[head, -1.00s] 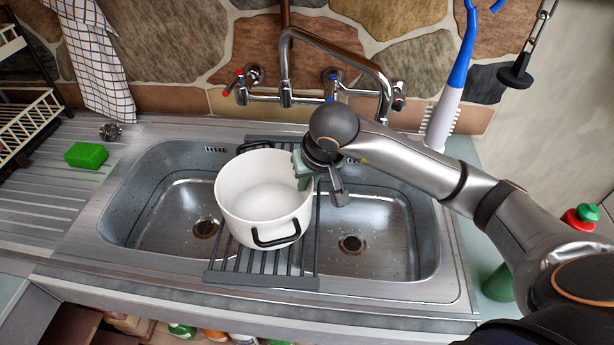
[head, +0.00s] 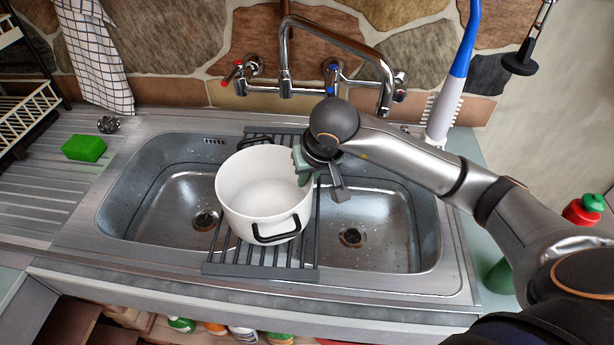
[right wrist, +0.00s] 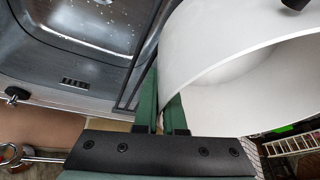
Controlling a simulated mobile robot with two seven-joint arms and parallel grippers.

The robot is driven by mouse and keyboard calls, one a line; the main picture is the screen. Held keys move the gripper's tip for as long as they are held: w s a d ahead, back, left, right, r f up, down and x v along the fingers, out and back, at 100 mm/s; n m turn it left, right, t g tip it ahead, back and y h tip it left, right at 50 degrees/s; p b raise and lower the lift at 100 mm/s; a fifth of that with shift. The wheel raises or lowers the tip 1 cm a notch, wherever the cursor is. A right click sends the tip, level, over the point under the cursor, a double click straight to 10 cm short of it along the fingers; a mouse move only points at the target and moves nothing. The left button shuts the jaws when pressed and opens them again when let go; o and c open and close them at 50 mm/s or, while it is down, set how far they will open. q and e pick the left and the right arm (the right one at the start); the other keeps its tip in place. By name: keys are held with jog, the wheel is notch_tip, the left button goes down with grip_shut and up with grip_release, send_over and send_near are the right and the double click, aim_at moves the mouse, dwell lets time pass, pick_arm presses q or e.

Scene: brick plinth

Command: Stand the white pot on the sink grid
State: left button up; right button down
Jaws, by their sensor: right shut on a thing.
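The white pot (head: 240,200) with black handles is upright over the dark sink grid (head: 230,270), which lies across the middle of the double sink. The pot's base appears to be on the bars, but its far underside is hidden, so I cannot tell the contact exactly. My right gripper (head: 302,166) is shut on the pot's right rim. In the right wrist view its green fingers (right wrist: 162,115) sit either side of the wall of the white pot (right wrist: 220,50). My left gripper is not in view.
The tap (head: 335,40) arches behind the pot. A green sponge (head: 84,148) and a metal scourer (head: 109,125) lie on the left drainer. The right basin (head: 385,230) and left basin (head: 175,210) are empty.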

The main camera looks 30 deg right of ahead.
jog(key=shift+f+b, duration=0.3)
jog(key=c, duration=0.9)
grip_release()
